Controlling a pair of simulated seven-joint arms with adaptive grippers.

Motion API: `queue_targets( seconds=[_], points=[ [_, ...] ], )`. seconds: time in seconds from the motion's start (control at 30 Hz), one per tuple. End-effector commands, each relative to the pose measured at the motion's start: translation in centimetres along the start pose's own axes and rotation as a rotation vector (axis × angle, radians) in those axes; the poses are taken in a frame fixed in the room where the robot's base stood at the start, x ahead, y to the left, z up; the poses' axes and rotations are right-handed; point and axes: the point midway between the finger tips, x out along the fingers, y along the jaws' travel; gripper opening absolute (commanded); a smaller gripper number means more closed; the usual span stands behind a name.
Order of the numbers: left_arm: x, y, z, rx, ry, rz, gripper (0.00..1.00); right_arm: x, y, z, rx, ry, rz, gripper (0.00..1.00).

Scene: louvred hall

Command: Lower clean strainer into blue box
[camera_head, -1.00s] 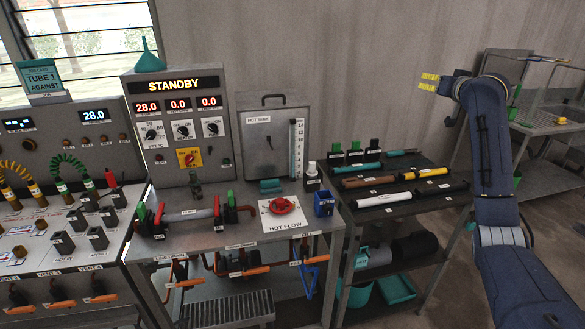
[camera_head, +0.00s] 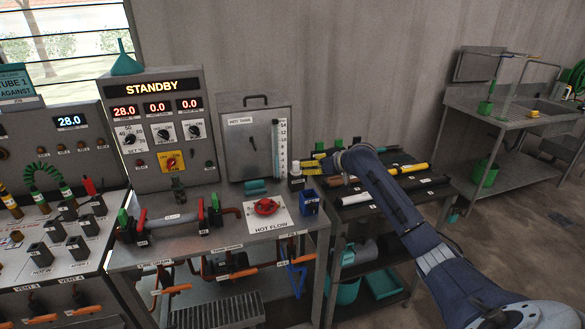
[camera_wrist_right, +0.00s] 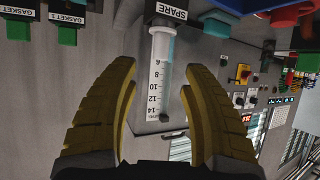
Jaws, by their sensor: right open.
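The blue box (camera_head: 310,202) is a small open box at the right front corner of the bench, beside the red handwheel. Part of a blue thing (camera_wrist_right: 250,4), probably this box, shows at the top of the right wrist view. No strainer can be made out for certain. A small white-topped piece (camera_head: 296,169) stands in a dark holder behind the box. My right gripper (camera_head: 316,161) is over the back of the bench and rack, just right of that piece. In the right wrist view its yellow fingers (camera_wrist_right: 160,115) are spread and empty. My left gripper is out of view.
The red handwheel (camera_head: 266,206) sits on a white plate left of the box. The grey tank (camera_head: 247,150) with its gauge stands behind. The dark rack (camera_head: 350,196) at right holds several tubes and green-topped holders, partly hidden by my arm. A sink bench (camera_head: 470,105) is far right.

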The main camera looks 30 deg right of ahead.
Motion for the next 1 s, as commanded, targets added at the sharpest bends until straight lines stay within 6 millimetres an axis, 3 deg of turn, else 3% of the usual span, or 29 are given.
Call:
queue_targets(
  seconds=[1.0],
  points=[
    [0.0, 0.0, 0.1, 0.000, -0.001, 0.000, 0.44, 9.2, -0.2, 0.1, 0.001, -0.002, -0.003, 0.47]
  ],
)
